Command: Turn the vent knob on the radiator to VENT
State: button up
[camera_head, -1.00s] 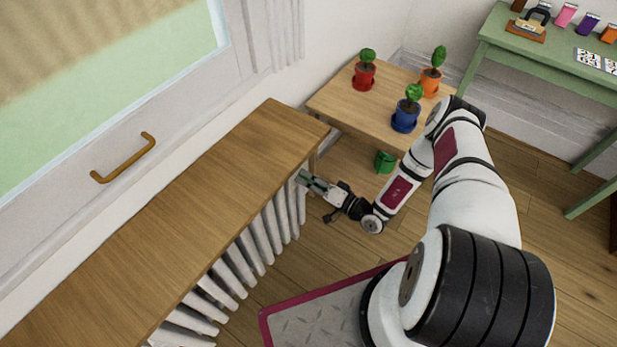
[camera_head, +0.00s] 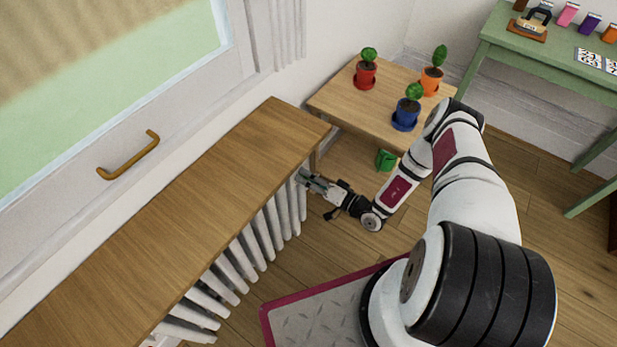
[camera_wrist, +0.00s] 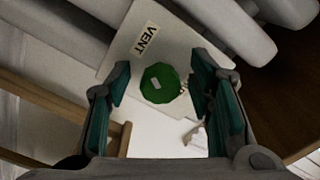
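The vent knob (camera_wrist: 160,83) is a faceted green knob with a short white mark on its face, on a pale plate in the wrist view. A label reading VENT (camera_wrist: 146,40) sits on that plate, above and slightly left of the knob. My gripper (camera_wrist: 158,78) is open, with one teal-padded finger on each side of the knob and visible gaps between. I cannot tell whether the fingertips reach the knob's depth. In the head view my gripper (camera_head: 304,176) is at the far end of the white radiator (camera_head: 258,243), under the wooden shelf; the knob is hidden there.
The wooden shelf (camera_head: 185,205) covers the radiator top. A small wooden table (camera_head: 345,107) with red, orange and blue potted plants stands just beyond my gripper. A green pot (camera_head: 385,160) is beneath it. A green desk (camera_head: 520,55) stands far right. Open floor lies right of the radiator.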

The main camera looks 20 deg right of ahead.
jog(key=shift+d, duration=0.1)
jog(key=v, duration=1.2)
dwell(0.4)
jog(key=w+a+r+n+g+y+p, duration=0.1)
jog(key=a+r+n+g+y, duration=0.3)
jog(key=r, duration=0.8)
jog(key=w+d+r+n+g+y+p, duration=0.1)
jog(key=r+n+g+p, duration=0.1)
jog(key=r+g, duration=0.8)
jog(key=s+a+r+n+g+h+p, duration=0.1)
jog(key=s+a+r+h, duration=0.15)
jog(key=r, duration=0.65)
jog(key=s+a+r+g+h, duration=0.1)
jog(key=s+a+r+h, duration=0.15)
jog(key=r, duration=0.65)
jog(key=s+d+r+m+t+h+p, duration=0.1)
jog(key=s+r+m+t+h+p, duration=0.2)
jog(key=s+r+h, duration=0.7)
jog(key=s+r+t+p, duration=0.1)
jog(key=s+r+t, duration=0.1)
jog(key=s+r, duration=0.7)
jog(key=shift+s+d+r+t+h, duration=0.3)
jog(key=shift+s+d+r, duration=0.05)
jog(key=shift+r, duration=0.05)
